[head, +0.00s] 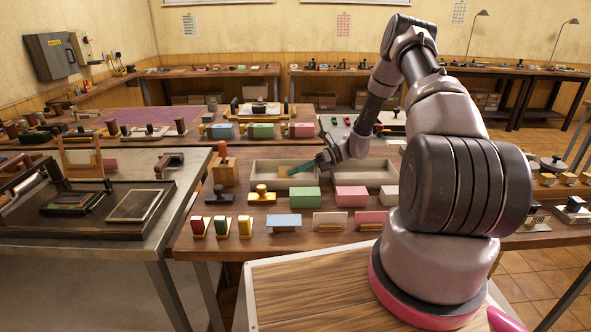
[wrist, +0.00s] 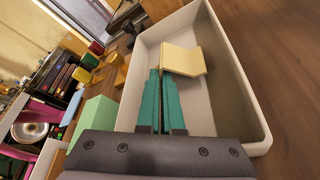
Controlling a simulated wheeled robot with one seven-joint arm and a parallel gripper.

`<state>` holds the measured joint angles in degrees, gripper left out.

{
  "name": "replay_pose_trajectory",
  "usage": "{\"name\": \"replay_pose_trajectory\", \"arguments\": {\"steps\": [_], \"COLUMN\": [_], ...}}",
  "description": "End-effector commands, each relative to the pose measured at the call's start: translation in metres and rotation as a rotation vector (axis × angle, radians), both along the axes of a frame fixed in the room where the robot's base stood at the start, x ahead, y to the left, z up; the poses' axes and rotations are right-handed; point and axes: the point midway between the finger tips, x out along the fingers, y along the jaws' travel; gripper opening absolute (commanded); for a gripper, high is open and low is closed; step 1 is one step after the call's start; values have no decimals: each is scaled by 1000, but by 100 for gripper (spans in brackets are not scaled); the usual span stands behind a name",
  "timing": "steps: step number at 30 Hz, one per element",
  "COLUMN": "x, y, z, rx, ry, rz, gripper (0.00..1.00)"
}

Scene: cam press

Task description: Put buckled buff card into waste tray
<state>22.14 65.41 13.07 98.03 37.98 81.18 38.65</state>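A buff card (wrist: 183,60) with a bend in it lies in a pale grey tray (wrist: 235,75) in the wrist view. In the head view the buff card (head: 286,169) shows in the left tray (head: 262,181), partly behind my fingers. My gripper (wrist: 161,72) has teal fingers pointing into the tray, close together with a narrow dark gap between them. Their tips are at the near left corner of the card; I cannot tell if they touch or pinch it. My gripper (head: 291,172) is over the left tray in the head view.
A second pale tray (head: 376,179) stands to the right, behind my arm. A wooden block (head: 224,172) is at left. Small card stands line the table front.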

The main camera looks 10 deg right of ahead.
Motion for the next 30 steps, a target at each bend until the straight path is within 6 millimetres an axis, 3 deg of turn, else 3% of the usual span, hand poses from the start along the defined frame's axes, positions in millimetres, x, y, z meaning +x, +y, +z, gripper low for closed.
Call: {"name": "replay_pose_trajectory", "arguments": {"steps": [11,14,15,24,30], "x": [0,-1,-1,0,0], "y": [1,1,1,0,0], "z": [0,0,0,2,32], "rx": [1,1,1,-2,-2], "ry": [1,1,1,1,-3], "rz": [0,0,0,1,1], "gripper": [0,34,38,38,38]}}
